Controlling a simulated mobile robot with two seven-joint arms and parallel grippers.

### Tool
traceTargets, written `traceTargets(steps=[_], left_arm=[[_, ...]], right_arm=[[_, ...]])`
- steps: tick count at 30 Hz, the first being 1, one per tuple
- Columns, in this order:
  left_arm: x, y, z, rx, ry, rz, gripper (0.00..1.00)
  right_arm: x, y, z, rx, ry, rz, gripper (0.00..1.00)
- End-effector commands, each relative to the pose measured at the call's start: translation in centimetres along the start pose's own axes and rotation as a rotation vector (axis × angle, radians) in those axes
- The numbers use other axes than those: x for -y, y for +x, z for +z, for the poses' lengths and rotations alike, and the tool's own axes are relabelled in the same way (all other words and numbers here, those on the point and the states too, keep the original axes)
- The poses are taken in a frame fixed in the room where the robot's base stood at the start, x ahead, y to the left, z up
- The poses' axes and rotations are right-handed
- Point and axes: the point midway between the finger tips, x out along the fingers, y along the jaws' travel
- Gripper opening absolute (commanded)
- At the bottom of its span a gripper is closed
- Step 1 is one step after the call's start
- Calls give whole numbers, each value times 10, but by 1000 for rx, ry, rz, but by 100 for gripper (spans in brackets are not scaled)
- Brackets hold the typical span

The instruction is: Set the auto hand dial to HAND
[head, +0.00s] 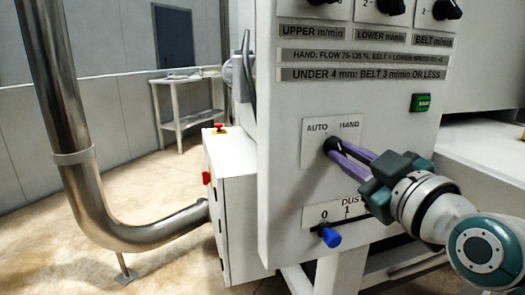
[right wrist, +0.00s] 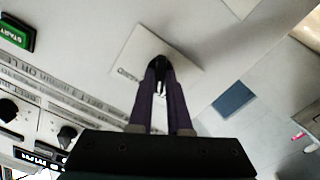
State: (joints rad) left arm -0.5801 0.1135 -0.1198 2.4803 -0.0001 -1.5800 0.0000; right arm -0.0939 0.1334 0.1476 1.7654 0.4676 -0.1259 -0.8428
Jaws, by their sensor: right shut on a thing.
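The auto hand dial (head: 329,146) is a small black knob on a white plate (head: 318,153) marked AUTO on the left and HAND on the right. My right gripper (head: 340,151) reaches in from the right, with its purple fingers shut on the dial. In the right wrist view the two fingertips close on the black knob (right wrist: 158,66), in front of the white plate. The fingers cover part of the dial, so I cannot tell which mark it points to. My left gripper is not in view.
A green START button (head: 423,102) sits up and to the right. Black speed dials (head: 447,9) line the panel top. A thick metal pipe (head: 75,150) stands at the left.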

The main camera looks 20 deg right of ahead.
Motion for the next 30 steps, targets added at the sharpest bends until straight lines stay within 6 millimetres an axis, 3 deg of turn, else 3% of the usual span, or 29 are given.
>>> traceTargets(steps=[14, 30], left_arm=[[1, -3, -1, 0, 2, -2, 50], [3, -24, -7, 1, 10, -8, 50]], right_arm=[[-1, 0, -1, -1, 45, 0, 0], [-1, 0, -2, -1, 469, -1, 0]])
